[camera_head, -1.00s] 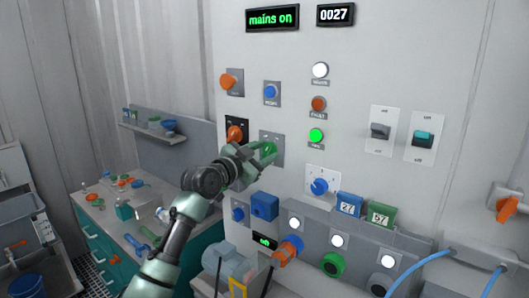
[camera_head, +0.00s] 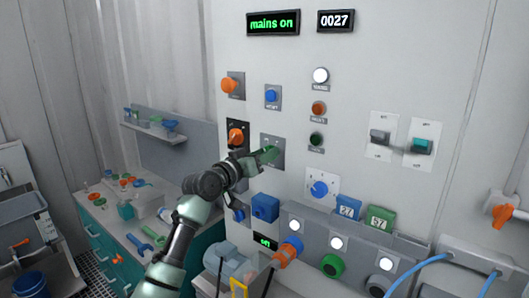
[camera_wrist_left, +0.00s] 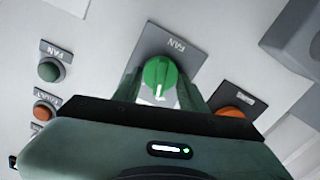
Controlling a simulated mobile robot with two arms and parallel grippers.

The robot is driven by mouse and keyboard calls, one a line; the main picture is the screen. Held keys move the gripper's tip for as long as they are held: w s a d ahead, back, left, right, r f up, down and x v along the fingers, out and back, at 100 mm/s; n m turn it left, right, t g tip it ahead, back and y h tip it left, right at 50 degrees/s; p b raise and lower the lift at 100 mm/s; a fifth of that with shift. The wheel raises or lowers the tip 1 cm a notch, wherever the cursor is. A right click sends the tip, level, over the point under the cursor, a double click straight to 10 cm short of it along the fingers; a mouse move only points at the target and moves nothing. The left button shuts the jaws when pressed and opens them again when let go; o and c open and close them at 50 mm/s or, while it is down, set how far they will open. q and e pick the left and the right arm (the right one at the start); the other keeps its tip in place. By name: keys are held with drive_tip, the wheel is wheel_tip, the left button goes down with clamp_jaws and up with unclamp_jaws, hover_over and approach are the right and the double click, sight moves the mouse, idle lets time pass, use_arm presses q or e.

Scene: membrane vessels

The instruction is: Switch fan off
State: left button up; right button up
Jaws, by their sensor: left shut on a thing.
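The green fan knob (camera_head: 270,153) sits on a grey plate on the white panel. In the left wrist view the knob (camera_wrist_left: 160,76) is under the label FAN, with its white mark toward my gripper. My left gripper (camera_head: 257,160) is shut on the knob, with a finger on each side in the wrist view. The fan lamp (camera_head: 316,139) is dark green and unlit; it also shows dark in the wrist view (camera_wrist_left: 49,71). My right gripper is not in view.
An orange knob (camera_head: 236,134) is close to the left of the fan knob. A blue knob (camera_head: 271,95) is above and a blue box (camera_head: 265,207) below. The upper display (camera_head: 273,22) reads mains on. A workbench (camera_head: 110,215) with small items stands at the left.

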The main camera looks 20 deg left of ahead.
use_arm(q)
drive_tip(key=shift+a+r+n+p, duration=0.1)
drive_tip(key=shift+n+p, duration=0.25)
drive_tip(key=shift+n, duration=0.75)
drive_tip(key=o, duration=1.3)
drive_tip(key=shift+w, duration=0.1)
drive_tip(key=b+v, duration=0.3)
drive_tip(key=v, duration=0.4)
drive_tip(key=shift+s+a, duration=0.1)
drive_tip(key=shift+s, duration=0.3)
